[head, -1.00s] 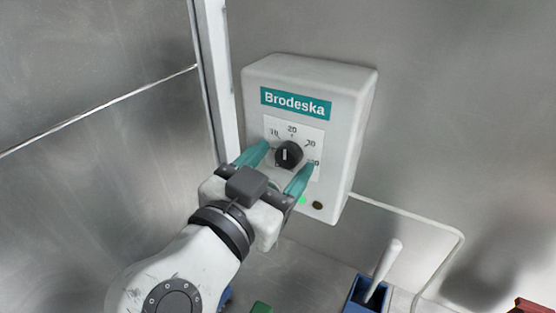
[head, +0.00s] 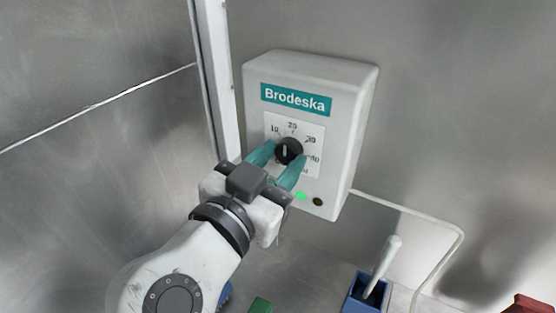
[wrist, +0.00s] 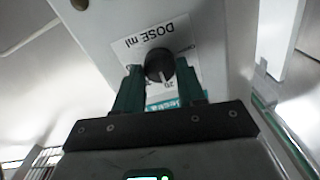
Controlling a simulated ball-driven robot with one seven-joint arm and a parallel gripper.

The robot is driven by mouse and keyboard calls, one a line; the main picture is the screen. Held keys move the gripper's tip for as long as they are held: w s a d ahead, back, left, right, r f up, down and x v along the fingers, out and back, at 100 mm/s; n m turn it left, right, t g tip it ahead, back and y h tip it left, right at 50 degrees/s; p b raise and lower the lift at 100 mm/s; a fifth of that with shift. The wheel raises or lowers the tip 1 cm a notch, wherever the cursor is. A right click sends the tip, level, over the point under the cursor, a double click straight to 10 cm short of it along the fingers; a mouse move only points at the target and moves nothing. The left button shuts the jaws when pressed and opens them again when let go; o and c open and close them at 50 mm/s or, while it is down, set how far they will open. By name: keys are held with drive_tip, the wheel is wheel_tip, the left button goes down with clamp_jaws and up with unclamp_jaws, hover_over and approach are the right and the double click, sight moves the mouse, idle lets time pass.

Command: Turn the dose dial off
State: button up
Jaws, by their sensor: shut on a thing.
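The dose dial (head: 288,150) is a round black knob with a white pointer line on the front of a white Brodeska box (head: 350,130). Its pointer stands close to upright in the head view, toward the 20 mark. My gripper (head: 277,160) has teal fingers, one on each side of the dial, and is shut on it. In the wrist view the dial (wrist: 159,66) sits between the fingertips of my gripper (wrist: 160,85), below the upside-down label DOSE ml. The fingers cover part of the scale, and the lower marks are hard to read.
A green light (head: 301,196) and a dark round button (head: 318,202) are low on the box. A white cable (head: 440,228) runs to the right. A blue holder (head: 366,293) with a white-handled tool stands below. A metal post (head: 214,80) is close on the left.

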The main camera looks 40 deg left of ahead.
drive_tip(key=shift+n, duration=0.3)
drive_tip(key=n+p, duration=0.1)
drive_tip(key=n, duration=0.3)
drive_tip(key=shift+r+n+p, duration=0.15)
drive_tip(key=shift+n+p, duration=0.15)
drive_tip(key=n+p, duration=0.2)
drive_tip(key=n, duration=0.2)
drive_tip(key=shift+n, duration=0.3)
drive_tip(key=n+p, duration=0.4)
drive_tip(key=n, duration=0.2)
drive_tip(key=shift+a, duration=0.1)
drive_tip(key=shift+f+n+p, duration=0.2)
drive_tip(key=shift+n+p, duration=0.75)
drive_tip(key=shift+n, duration=1.05)
drive_tip(key=o, duration=1.1)
drive_tip(key=shift+c, duration=0.2)
drive_tip(key=shift+s, duration=0.1)
